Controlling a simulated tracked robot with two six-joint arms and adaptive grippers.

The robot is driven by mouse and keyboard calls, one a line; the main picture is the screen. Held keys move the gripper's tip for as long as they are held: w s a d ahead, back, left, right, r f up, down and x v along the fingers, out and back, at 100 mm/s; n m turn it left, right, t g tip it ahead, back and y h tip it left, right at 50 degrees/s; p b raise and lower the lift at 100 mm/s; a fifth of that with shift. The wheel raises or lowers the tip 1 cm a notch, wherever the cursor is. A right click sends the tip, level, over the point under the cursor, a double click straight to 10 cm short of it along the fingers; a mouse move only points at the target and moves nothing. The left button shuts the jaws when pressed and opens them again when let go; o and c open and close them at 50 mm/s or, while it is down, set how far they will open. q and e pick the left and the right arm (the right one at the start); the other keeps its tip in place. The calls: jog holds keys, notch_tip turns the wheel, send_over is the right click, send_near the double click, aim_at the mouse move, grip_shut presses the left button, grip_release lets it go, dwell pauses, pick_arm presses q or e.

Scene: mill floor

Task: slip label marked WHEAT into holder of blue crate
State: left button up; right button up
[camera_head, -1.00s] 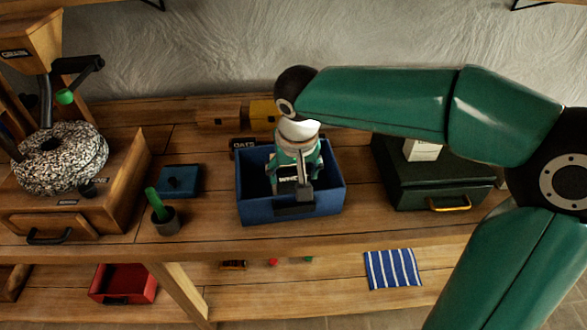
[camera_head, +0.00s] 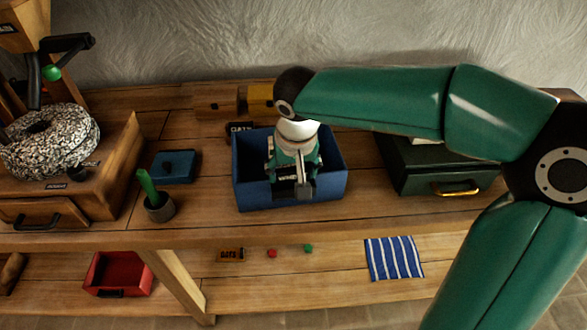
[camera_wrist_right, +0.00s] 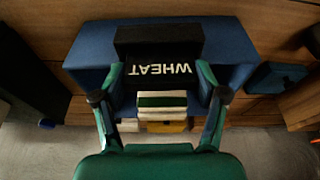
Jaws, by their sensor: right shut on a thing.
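The blue crate (camera_head: 243,188) stands on the bench with its inside facing up. My right gripper (camera_head: 303,185) reaches down over it and is shut on the black label marked WHEAT (camera_wrist_right: 160,69). In the right wrist view the label lies between the fingers, over the blue crate (camera_wrist_right: 85,55), with its white letters readable. A black piece (camera_wrist_right: 158,35), which looks like the holder, shows just beyond the label at the crate's wall. I cannot tell whether the label touches it. In the head view the gripper hides most of the label. My left gripper is not in view.
A dark green drawer box (camera_head: 430,178) stands to the right. A blue lidded box (camera_head: 174,167) and a grey pot (camera_head: 160,209) stand to the left. A red crate (camera_head: 118,272) and striped cloth (camera_head: 394,259) are below.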

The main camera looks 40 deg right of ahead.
dwell(0.4)
jog(key=o, duration=1.2)
jog(key=v, duration=1.2)
jog(key=shift+s+f, duration=0.1)
